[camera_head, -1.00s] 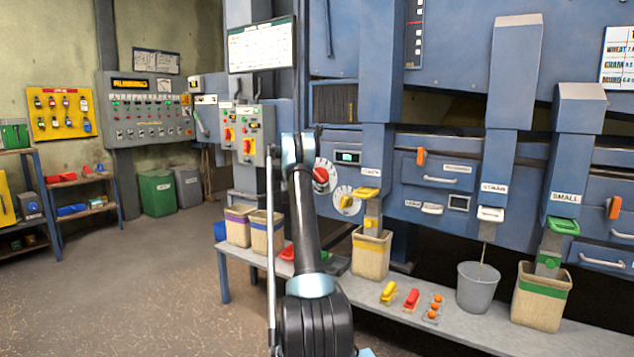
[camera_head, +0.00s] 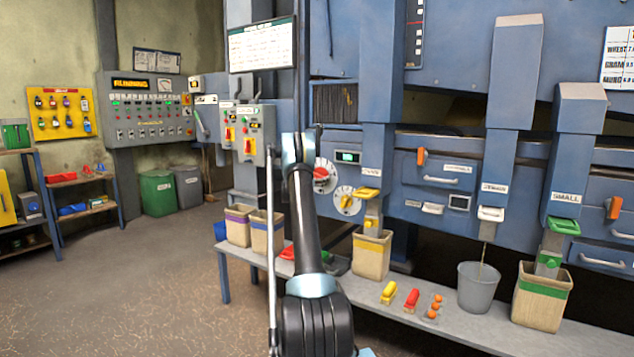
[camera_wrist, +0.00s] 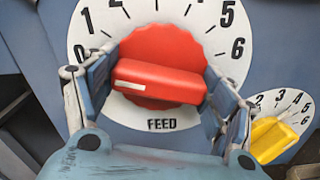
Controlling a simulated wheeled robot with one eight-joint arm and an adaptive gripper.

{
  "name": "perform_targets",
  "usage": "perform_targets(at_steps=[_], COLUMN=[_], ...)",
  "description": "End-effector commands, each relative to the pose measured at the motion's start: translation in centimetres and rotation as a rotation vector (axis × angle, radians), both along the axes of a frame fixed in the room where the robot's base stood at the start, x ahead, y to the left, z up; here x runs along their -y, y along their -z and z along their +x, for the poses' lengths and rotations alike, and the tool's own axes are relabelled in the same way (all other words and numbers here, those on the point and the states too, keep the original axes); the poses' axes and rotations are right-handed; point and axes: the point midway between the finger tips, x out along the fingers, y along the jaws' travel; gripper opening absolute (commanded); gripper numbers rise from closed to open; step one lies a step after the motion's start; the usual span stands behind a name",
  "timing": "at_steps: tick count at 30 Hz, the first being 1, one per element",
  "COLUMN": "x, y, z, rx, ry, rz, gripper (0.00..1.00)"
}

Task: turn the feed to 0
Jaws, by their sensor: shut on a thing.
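The red feed knob (camera_wrist: 165,78) sits on a white round dial numbered 0 to 6, with "FEED" printed below it. Its raised bar lies nearly level, and the white mark on its left end points left, near the 0 side. I cannot tell whether it lines up exactly with 0. My gripper (camera_wrist: 158,92) is shut on the knob, with one finger at each end of the bar. In the head view the red knob (camera_head: 322,173) shows just right of my arm, which hides the gripper.
A second dial with a yellow knob (camera_wrist: 270,138) is close at the lower right, near my right finger. In the head view, a bench (camera_head: 390,313) with bins and a bucket (camera_head: 478,290) runs below the machine. The floor at left is clear.

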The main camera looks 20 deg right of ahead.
Motion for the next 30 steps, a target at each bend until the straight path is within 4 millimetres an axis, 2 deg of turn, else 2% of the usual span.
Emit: perform_targets(at_steps=[11, 12, 15, 30], x=[0.25, 0.25, 0.22, -0.36], y=[0.04, 0.03, 0.03, -0.02], z=[-0.11, -0.11, -0.09, -0.34], rx=[-0.025, -0.025, -0.024, -0.023], ry=[0.004, 0.004, 0.003, 0.001], rz=[-0.019, -0.019, -0.019, -0.018], gripper=[0.53, 0.79, 0.97, 0.97])
